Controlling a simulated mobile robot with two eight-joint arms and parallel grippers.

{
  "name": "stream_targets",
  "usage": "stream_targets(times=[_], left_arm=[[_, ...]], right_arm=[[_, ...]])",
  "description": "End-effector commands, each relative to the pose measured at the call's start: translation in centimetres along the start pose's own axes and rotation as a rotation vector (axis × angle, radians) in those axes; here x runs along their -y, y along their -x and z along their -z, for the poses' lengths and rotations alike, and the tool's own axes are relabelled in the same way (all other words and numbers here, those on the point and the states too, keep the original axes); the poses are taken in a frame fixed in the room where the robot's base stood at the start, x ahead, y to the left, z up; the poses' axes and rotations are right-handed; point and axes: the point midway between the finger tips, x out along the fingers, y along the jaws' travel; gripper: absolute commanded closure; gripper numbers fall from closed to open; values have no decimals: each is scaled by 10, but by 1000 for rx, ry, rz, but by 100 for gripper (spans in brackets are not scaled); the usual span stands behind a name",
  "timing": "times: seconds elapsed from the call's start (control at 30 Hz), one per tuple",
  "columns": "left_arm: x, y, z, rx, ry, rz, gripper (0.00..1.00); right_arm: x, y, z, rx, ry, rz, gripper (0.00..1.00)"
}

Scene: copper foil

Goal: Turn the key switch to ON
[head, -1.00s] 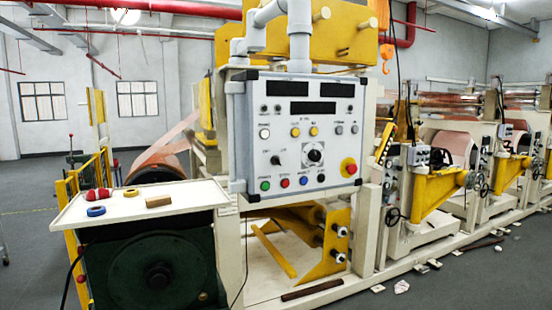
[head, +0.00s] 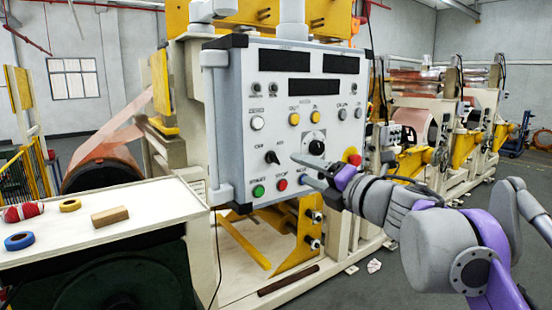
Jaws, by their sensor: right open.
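The grey-framed control panel (head: 232,150) faces me with displays, lamps, buttons and rotary controls. A black selector (head: 272,157) with small labels on both sides sits left of a large round dial (head: 316,147). The labels are too small to read surely, so I cannot tell which control is the key switch. My right gripper (head: 299,168) is open and empty, its fingers pointing left in front of the panel's lower right. It covers the right end of the bottom button row, where a small dark control showed earlier. Contact with the panel cannot be told. My left gripper is out of view.
A white table (head: 150,212) at left holds two tape rolls, a red item and a block.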

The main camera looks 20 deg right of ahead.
Motion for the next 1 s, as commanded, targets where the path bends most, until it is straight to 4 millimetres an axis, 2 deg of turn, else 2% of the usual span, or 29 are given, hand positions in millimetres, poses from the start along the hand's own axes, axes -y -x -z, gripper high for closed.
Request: stream_targets(times=[0.3, 0.5, 0.63, 0.9, 0.93, 1.0], left_arm=[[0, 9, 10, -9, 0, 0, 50], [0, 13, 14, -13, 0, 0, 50], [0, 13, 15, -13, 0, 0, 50], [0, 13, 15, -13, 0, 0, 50], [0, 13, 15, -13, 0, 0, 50], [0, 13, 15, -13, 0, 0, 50]], right_arm=[[-2, -61, -1, 0, -3, -2, 32], [-2, -88, 0, 1, -4, -2, 32], [-1, -95, -1, 3, -4, 0, 32], [0, -96, 0, 3, -5, 0, 32], [0, -96, 0, 3, -5, 0, 34], [0, -96, 0, 3, -5, 0, 47]])
